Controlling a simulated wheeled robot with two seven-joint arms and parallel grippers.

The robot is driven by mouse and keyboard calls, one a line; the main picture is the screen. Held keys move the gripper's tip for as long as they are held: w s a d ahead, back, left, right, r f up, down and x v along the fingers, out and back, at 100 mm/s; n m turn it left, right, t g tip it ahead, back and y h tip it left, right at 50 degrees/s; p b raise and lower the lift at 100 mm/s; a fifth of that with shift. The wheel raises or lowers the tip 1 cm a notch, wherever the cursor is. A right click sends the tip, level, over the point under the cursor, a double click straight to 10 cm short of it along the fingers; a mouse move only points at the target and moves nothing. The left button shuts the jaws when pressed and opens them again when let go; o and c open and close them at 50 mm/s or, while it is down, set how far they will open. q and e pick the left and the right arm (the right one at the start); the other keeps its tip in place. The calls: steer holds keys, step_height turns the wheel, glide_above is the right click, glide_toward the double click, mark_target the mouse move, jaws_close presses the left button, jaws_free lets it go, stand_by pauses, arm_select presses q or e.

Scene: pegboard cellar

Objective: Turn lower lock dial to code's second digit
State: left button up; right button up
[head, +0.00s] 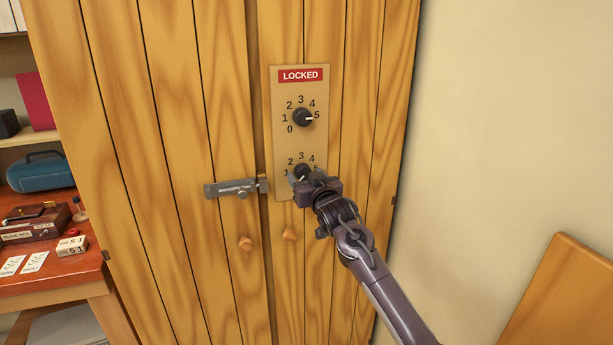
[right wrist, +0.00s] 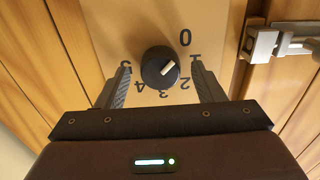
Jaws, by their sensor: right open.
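The lower lock dial (right wrist: 160,66) is a round black knob with a white mark on a tan lock plate (head: 286,142). In the upside-down right wrist view its mark points between 0 and 1; I cannot tell exactly which is closer. My right gripper (right wrist: 160,84) is open, its fingers on either side of the dial with gaps to it. In the head view this gripper (head: 302,180) partly covers the dial and its lower numbers. The upper dial (head: 302,117) points at 5. A red sign (head: 300,76) reads LOCKED. My left gripper is out of view.
The plate is on a wooden cabinet door beside a metal latch (head: 232,188) and two wooden knobs (head: 246,243). A small white block (head: 72,246) reading 5 1 sits on the red desk (head: 50,272) at left, near a music box (head: 32,226). A wooden board leans at right.

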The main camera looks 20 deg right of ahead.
steer(key=shift+w, duration=0.1)
steer(key=shift+c, duration=0.4)
steer(key=c, duration=0.9)
steer(key=shift+m, duration=0.4)
steer(key=m+p, duration=0.1)
steer(key=m, duration=0.1)
steer(key=shift+a+m, duration=0.1)
steer(key=shift+m, duration=0.2)
steer(key=m+p, duration=0.1)
steer(key=m, duration=0.4)
steer(key=shift+m, duration=0.3)
steer(key=o, duration=1)
